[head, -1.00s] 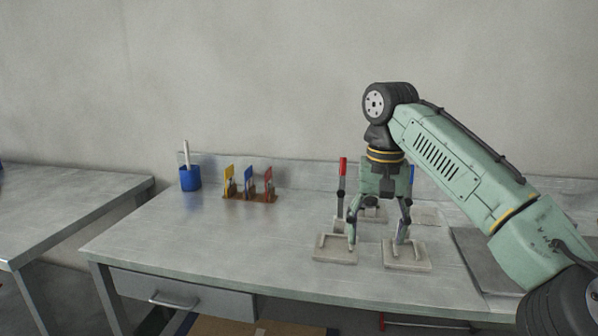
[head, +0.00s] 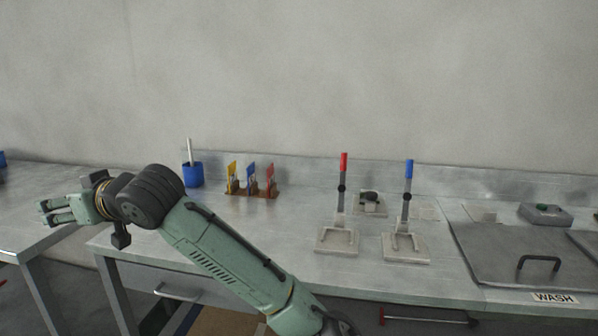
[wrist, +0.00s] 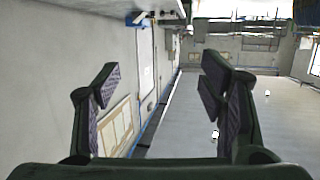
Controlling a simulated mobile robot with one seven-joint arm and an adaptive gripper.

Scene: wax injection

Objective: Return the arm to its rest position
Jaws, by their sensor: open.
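My gripper (head: 58,210) is at the left of the head view, pointing left over the gap between the two tables. My green arm reaches to it from the bottom right, with the dark wrist joint raised in front of the main table's left part. In the wrist view my gripper (wrist: 160,95) has its two fingers wide apart with nothing between them. Beyond the fingers are a wall and the room's floor, seen tilted.
The main table (head: 290,225) bears a blue cup (head: 192,175), a rack of coloured tags (head: 252,193), a red-handled tool (head: 343,185) and a blue-handled tool (head: 407,190) upright on pale blocks. A grey lid (head: 500,250) lies at right. Another table (head: 25,235) stands left.

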